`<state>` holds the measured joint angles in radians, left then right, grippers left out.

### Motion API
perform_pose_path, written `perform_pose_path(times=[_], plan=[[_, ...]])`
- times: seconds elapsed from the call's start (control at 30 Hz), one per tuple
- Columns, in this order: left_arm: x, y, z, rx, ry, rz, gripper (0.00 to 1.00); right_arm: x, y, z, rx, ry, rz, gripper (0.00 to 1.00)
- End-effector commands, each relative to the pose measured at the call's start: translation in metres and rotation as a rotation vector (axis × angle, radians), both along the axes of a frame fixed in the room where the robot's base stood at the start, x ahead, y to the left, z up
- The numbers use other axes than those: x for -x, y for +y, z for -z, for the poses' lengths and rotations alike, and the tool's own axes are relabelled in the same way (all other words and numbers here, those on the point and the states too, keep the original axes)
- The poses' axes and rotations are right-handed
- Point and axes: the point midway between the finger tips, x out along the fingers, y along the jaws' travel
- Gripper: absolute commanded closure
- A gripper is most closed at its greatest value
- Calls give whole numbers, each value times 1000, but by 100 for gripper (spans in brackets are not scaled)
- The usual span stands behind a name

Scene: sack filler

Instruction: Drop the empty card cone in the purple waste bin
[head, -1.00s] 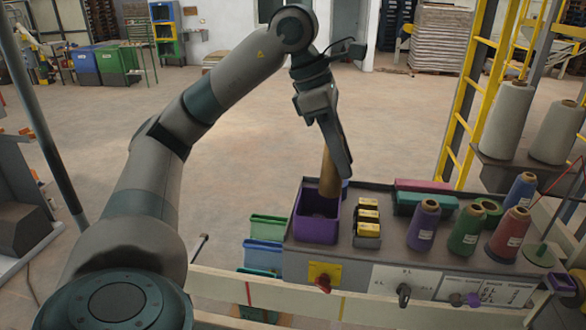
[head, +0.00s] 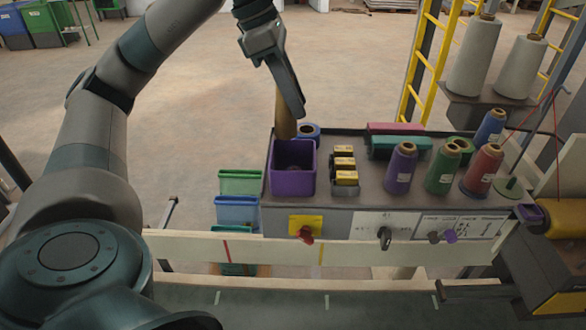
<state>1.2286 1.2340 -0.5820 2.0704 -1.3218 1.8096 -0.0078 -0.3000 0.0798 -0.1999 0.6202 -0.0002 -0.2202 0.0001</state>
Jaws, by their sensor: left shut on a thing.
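The card cone (head: 285,122) is a tan-brown tube hanging nearly upright from my left gripper (head: 289,100). The gripper is shut on its upper part, and one long dark finger covers some of it. The purple waste bin (head: 292,184) is an open square box at the left end of the grey bench. In the head view the cone's lower end shows at the bin's back rim; I cannot tell its exact height or whether it is over the opening. My right gripper is not in view.
A blue spool (head: 310,130) stands just behind the bin. Yellow-and-black blocks (head: 344,165) sit right of it, then purple (head: 401,168), green (head: 443,168) and red (head: 482,170) thread cones. A pale rail (head: 380,250) runs in front.

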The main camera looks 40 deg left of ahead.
Motion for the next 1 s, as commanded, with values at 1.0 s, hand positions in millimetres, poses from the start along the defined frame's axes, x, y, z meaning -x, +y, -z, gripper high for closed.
perform_pose_path(times=[1.0], plan=[[0, 0, 51, 0, 0, -1, 60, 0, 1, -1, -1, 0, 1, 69]])
